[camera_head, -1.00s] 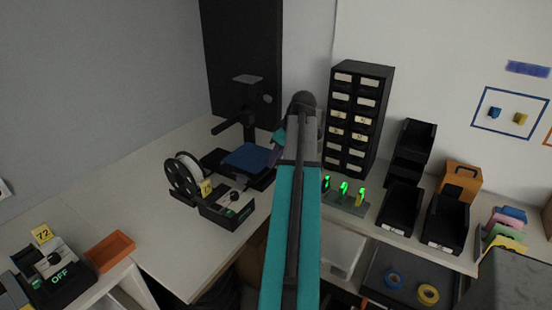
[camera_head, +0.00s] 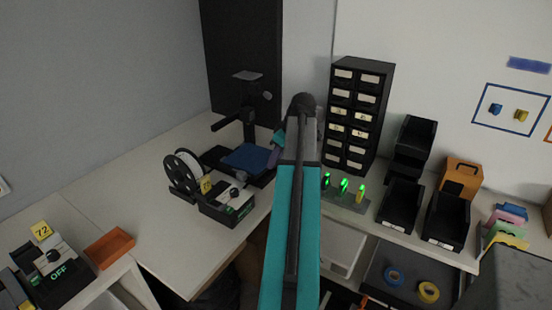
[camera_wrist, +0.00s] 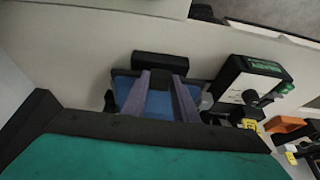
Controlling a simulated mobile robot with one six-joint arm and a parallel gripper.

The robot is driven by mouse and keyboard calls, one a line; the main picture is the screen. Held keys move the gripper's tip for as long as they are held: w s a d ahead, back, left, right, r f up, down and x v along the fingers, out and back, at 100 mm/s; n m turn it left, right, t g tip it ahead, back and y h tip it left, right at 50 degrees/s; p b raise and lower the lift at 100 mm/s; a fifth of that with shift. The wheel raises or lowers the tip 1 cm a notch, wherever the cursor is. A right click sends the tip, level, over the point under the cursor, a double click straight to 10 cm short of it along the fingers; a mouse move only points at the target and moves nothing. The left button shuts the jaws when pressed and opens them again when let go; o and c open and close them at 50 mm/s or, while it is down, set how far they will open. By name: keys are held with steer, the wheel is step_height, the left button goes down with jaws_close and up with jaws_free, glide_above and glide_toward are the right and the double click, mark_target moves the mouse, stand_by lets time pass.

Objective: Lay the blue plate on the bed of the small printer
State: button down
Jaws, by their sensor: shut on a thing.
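The blue plate (camera_head: 247,157) is flat and dark blue, at the small printer's bed area in the head view. I cannot tell whether it touches the bed or hovers just over it. The small black printer (camera_head: 249,128) has an upright column behind the plate and a base that shows around it. My gripper (camera_head: 273,152) reaches the plate's right side, partly hidden by my arm. In the wrist view my gripper's two grey-purple fingers (camera_wrist: 161,98) lie over the blue plate (camera_wrist: 158,104), shut on it; the exact grip point is unclear.
A filament spool (camera_head: 184,172) and a control box (camera_head: 228,205) stand close in front of the printer. A black drawer cabinet (camera_head: 357,115) stands right of my arm. The white table (camera_head: 165,235) is clear at its front left. An orange tray (camera_head: 109,247) lies further left.

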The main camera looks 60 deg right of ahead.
steer(key=shift+f, duration=0.2)
steer(key=c, duration=1.3)
jaws_free()
steer(key=shift+c, duration=0.2)
steer(key=shift+r, duration=0.1)
steer(key=shift+r+p, duration=1)
steer(key=shift+r, duration=0.5)
steer(key=shift+r, duration=0.1)
steer(key=b+v, duration=0.2)
steer(key=v, duration=1.1)
steer(key=shift+s+r+b, duration=0.2)
steer(key=shift+r+b, duration=0.05)
steer(key=shift+b, duration=0.1)
